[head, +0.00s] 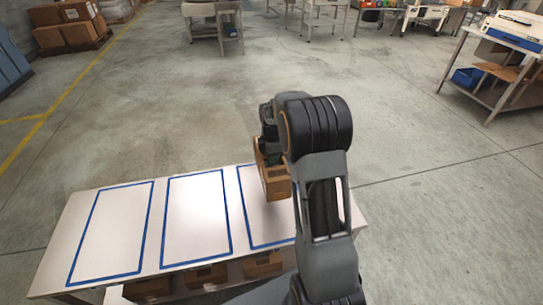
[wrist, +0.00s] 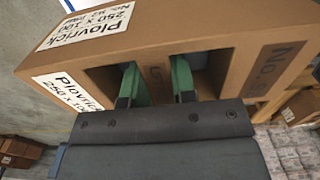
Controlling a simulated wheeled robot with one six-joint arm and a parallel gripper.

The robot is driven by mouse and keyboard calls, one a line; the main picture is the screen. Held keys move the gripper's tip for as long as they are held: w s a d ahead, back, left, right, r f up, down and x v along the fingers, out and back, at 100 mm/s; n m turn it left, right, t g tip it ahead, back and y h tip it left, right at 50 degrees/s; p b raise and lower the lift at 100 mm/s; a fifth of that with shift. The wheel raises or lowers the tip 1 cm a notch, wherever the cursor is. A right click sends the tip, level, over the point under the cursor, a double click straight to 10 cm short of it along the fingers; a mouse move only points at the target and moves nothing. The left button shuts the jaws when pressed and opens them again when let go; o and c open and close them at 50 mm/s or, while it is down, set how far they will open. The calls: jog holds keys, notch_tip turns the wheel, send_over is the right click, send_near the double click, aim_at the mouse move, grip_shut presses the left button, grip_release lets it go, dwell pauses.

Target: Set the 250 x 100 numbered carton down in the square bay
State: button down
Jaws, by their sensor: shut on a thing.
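The carton (head: 276,187) is brown cardboard and hangs from my gripper above the right part of the white table. In the wrist view the carton (wrist: 215,38) fills the top, with white labels reading "Plovrick 250 x 100". My gripper (wrist: 156,84) has its green fingers in the two openings of the carton's side, shut on the strip between them. Three blue-outlined bays lie on the table: a left bay (head: 112,232), a middle bay (head: 196,218) and a right bay (head: 250,215). The carton and my arm hide part of the right one. I cannot tell which is square.
The white table (head: 62,235) has empty left and middle bays. Several cartons (head: 206,275) sit beneath its top. Open concrete floor lies beyond. A workbench (head: 487,75) stands at the right, and stacked cartons (head: 65,22) at the far left.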

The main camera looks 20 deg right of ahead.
jog(key=shift+f, duration=0.25)
jog(key=shift+d+f+b, duration=0.1)
jog(key=shift+f+b, duration=0.45)
jog(key=shift+f, duration=0.05)
jog(key=shift+f, duration=0.15)
dwell(0.4)
notch_tip(320, 180, down, 11)
jog(key=b, duration=0.7)
jog(key=shift+f, duration=0.15)
dwell(0.6)
jog(key=shift+f+b, duration=0.25)
jog(key=shift+b, duration=0.1)
dwell(0.4)
jog(key=c, duration=0.8)
grip_release()
jog(key=shift+c, duration=0.2)
